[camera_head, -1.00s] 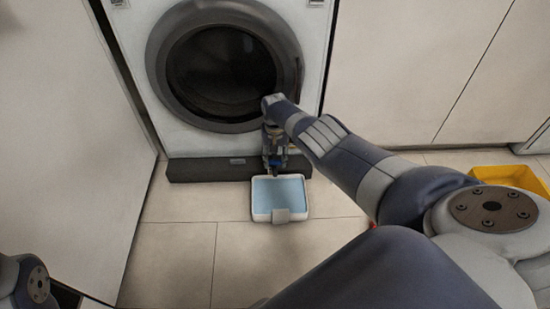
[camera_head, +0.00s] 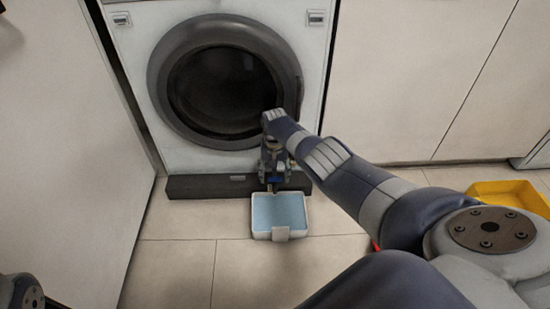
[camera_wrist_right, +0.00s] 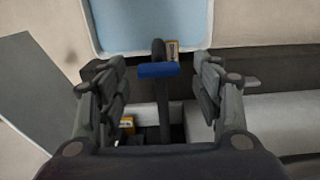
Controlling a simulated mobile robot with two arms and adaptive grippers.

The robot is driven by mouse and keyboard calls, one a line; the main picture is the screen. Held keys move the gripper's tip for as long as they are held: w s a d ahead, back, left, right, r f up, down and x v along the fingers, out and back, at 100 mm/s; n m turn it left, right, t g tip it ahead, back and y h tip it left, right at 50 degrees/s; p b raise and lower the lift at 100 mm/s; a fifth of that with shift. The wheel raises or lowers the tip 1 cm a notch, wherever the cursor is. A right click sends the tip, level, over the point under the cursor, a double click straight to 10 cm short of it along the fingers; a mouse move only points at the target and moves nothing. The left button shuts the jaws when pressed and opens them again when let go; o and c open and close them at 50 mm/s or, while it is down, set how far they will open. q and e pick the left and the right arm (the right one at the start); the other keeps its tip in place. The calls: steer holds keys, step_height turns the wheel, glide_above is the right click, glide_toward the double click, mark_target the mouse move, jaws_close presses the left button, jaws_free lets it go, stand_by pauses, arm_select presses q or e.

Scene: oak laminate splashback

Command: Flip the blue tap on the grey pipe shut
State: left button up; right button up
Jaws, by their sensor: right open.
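The blue tap (camera_wrist_right: 158,70) shows in the wrist view as a short crosswise lever on a dark grey pipe (camera_wrist_right: 164,118). My right gripper (camera_wrist_right: 160,82) is open, with one finger on each side of the tap and pipe and visible gaps between. In the head view my right gripper (camera_head: 274,174) points down in front of the washing machine's base, just above the tray; a small blue patch shows by its fingertips. The pipe is hidden there. My left gripper is out of view; only a piece of my left arm shows at the lower left.
A white tray with a pale blue inside (camera_head: 282,234) lies on the tiled floor below the gripper. The washing machine (camera_head: 140,90) stands behind, with a dark base strip (camera_head: 205,187). A yellow crate (camera_head: 510,193) is at the right. White panels flank both sides.

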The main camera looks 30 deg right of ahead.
mark_target(275, 178)
step_height(275, 178, up, 11)
steer(key=shift+s, duration=0.15)
stand_by(0.4)
stand_by(0.5)
